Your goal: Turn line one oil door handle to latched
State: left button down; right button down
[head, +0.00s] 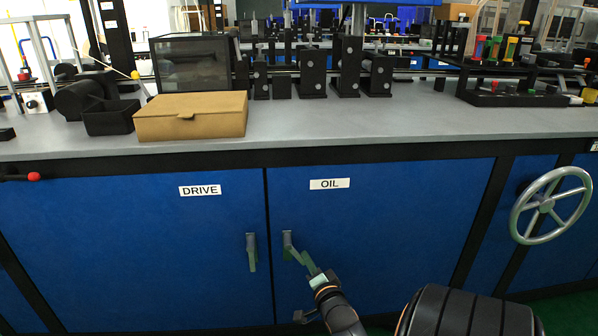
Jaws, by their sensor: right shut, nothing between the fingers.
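The oil door (380,220) is a blue cabinet panel with a white OIL label (330,184). Its handle (288,241) is near the door's left edge, with a grey mount and a lever slanting down to the right. My right gripper (309,264) is shut and empty, at the lower right end of the lever. I cannot tell whether it touches the lever; the fingers and the lever end overlap in the picture. My left gripper is not in view.
The DRIVE door (140,250) to the left has its own handle (251,252), hanging straight down. A grey handwheel (548,206) sticks out at the right. Above, the grey worktop (330,130) carries a cardboard box (190,117) and several black blocks.

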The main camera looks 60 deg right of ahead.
jog(key=f+m, duration=0.1)
jog(key=m, duration=0.1)
jog(key=w+a+m+t, duration=0.1)
jog(key=m, duration=0.1)
jog(key=shift+w+a+f, duration=0.1)
jog(key=shift+w+f, duration=0.05)
jog(key=shift+f, duration=0.25)
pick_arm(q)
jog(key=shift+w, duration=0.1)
pick_arm(e)
jog(key=shift+w+a+f+m, duration=0.1)
jog(key=shift+w+a+m, duration=0.1)
jog(key=shift+m, duration=0.4)
